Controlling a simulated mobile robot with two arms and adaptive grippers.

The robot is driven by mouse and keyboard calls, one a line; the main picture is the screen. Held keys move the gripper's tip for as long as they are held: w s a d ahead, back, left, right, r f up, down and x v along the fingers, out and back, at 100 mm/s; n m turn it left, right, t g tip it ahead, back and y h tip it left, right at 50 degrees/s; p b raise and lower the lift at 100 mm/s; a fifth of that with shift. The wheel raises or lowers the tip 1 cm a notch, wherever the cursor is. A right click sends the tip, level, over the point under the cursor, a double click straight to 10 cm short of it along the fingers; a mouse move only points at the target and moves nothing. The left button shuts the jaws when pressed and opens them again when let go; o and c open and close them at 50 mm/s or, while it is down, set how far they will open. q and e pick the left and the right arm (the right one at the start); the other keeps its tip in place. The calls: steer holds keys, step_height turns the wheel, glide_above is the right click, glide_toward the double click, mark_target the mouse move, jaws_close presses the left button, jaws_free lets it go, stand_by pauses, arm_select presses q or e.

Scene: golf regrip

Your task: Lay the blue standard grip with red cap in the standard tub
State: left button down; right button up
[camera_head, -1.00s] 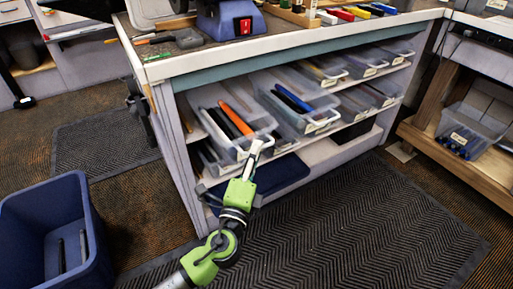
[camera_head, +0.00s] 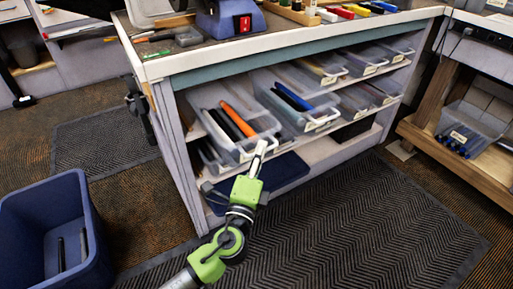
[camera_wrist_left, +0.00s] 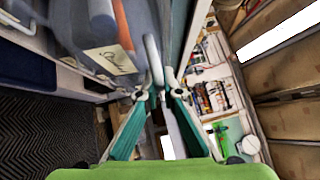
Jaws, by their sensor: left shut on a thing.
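My left gripper (camera_head: 261,147) is at the front of the leftmost clear tub (camera_head: 237,155) on the upper shelf. In the left wrist view my left gripper (camera_wrist_left: 160,88) is shut on the pale front handle (camera_wrist_left: 154,58) of that tub, beside its label (camera_wrist_left: 110,59). An orange grip (camera_head: 237,120) and dark grips lie in this tub. A blue grip (camera_head: 292,97) lies in the neighbouring tub (camera_head: 310,125); I cannot make out a red cap on it. The labels are too small to read, so I cannot tell which tub is the standard one. My right gripper is not in view.
More tubs (camera_head: 369,70) fill the shelves under the workbench (camera_head: 290,43). A blue bin (camera_head: 30,222) with dark sticks stands at the lower left. A clear crate (camera_head: 476,122) of dark blue grips stands on the right bench's shelf. The black mat (camera_head: 370,220) is clear.

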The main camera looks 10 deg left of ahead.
arm_select(q)
steer(key=shift+s+d, duration=0.3)
steer(key=shift+s, duration=0.1)
steer(key=c, duration=2.2)
jaws_free()
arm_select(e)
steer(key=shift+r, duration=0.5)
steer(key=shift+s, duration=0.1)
arm_select(q)
steer(key=shift+s+f, duration=0.1)
steer(key=s, duration=0.4)
steer(key=s+a+f, duration=0.1)
steer(key=s, duration=0.6)
steer(key=shift+s+a+f, duration=0.3)
steer(key=shift+a, duration=0.05)
